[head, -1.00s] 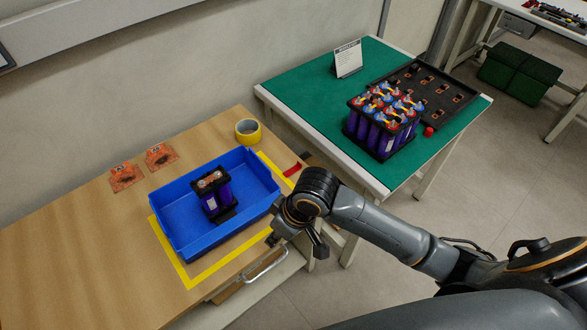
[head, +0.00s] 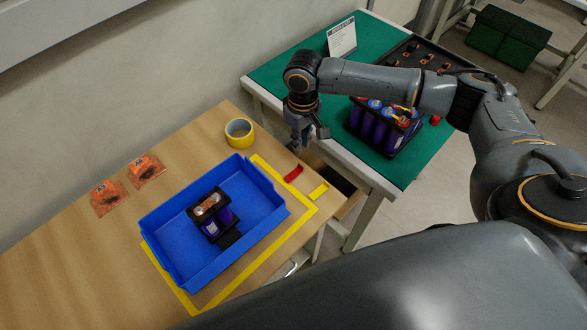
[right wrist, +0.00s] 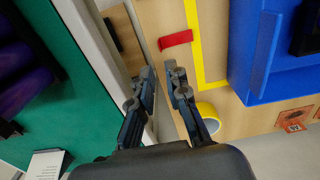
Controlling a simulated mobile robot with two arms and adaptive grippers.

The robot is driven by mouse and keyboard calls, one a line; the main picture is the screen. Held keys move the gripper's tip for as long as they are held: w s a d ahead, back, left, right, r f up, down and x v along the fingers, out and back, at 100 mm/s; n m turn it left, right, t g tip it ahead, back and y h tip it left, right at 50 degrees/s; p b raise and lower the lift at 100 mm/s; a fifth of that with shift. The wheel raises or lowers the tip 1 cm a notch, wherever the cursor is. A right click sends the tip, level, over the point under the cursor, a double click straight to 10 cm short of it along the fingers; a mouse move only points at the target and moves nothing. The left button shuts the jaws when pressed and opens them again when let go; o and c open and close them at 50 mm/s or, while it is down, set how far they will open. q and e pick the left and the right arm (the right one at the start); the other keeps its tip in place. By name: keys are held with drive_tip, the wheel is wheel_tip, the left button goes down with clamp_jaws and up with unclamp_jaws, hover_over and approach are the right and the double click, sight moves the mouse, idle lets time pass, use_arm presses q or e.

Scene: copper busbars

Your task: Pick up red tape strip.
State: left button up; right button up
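The red tape strip (head: 293,173) lies flat on the wooden table near its right edge, just outside the yellow outline. It also shows in the right wrist view (right wrist: 176,39), beyond my fingertips. My right gripper (head: 303,146) hangs above the table's right edge, above and beyond the strip in the head view. In the right wrist view my right gripper (right wrist: 160,67) is partly open, with a narrow empty gap between the fingertips, apart from the strip. My left gripper is not in view.
A blue tray (head: 170,258) holding battery cells stands beside the strip. A yellow tape roll (head: 239,133) sits behind it, and a short yellow strip (head: 319,190) lies to the right. The green table (head: 272,82) carries a battery pack (head: 378,128), below my right arm.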

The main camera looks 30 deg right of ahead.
sight(301, 165)
wheel_tip(301, 165, down, 3)
drive_tip(key=shift+w+f, duration=0.1)
drive_tip(key=shift+f, duration=0.1)
wheel_tip(301, 165, down, 3)
drive_tip(key=shift+f, duration=0.1)
wheel_tip(301, 165, down, 2)
drive_tip(key=shift+f, duration=0.55)
clamp_jaws()
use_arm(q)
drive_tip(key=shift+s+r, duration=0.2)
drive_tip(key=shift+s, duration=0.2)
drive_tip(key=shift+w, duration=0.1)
